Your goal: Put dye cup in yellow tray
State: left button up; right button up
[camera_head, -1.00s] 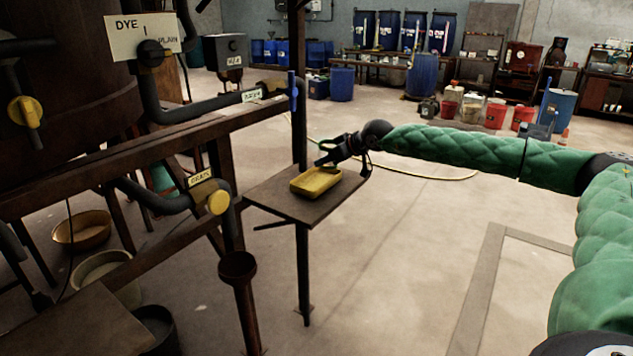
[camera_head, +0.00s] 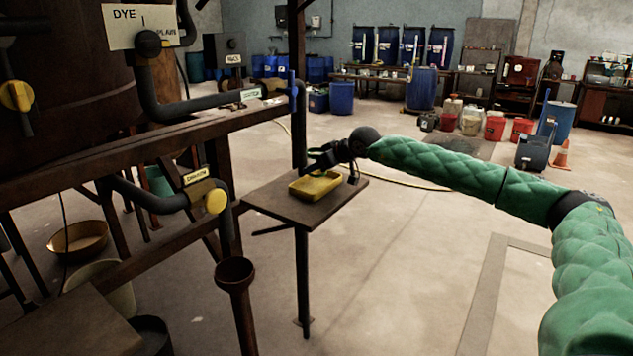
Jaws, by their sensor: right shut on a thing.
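The yellow tray (camera_head: 309,196) lies on a small dark side table in the middle of the head view. My right gripper (camera_head: 314,161) is over the tray's back part, its arm reaching in from the right. It is shut on a small dark thing, apparently the dye cup, which is hard to make out against the dark fingers. I cannot tell whether the held thing touches the tray. My left gripper is not in view.
The small table (camera_head: 272,202) stands beside the vat's frame and pipes, with a yellow-knobbed drain valve (camera_head: 216,201) to its left. A brown funnel-topped post (camera_head: 235,272) stands in front. Open floor (camera_head: 410,235) lies to the right.

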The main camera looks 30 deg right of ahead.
aim_at(322, 176)
jog(key=shift+w+f, duration=0.1)
jog(key=shift+f, duration=0.15)
jog(key=shift+f, duration=1.95)
jog(key=shift+f, duration=0.15)
jog(key=o, duration=1)
